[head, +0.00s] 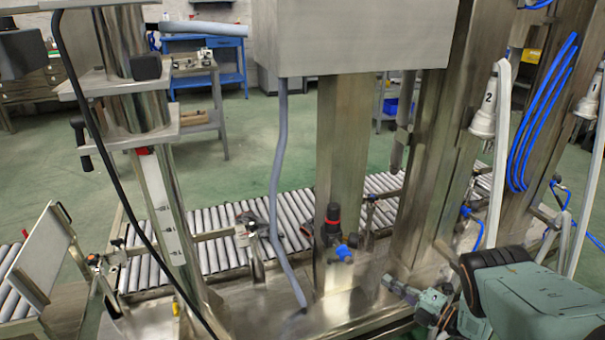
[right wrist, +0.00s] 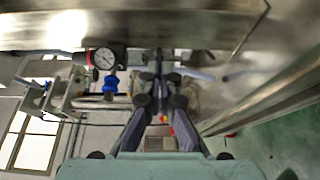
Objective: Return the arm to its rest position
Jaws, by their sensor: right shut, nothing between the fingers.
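My right arm (head: 515,295) is grey-green and comes in at the lower right of the head view. Its gripper (head: 400,290) points left, low in front of the steel machine frame. In the right wrist view the gripper's dark fingers (right wrist: 158,88) are together, with nothing seen between them. I cannot tell from these views whether the fingertips touch any metal. My left gripper is not in view.
A steel post (head: 342,150) and a wider column (head: 440,140) stand close to the right arm. A red-and-black valve (head: 332,220) is left of the gripper. A roller conveyor (head: 215,240) runs behind. A pressure gauge (right wrist: 104,58) shows near the fingers.

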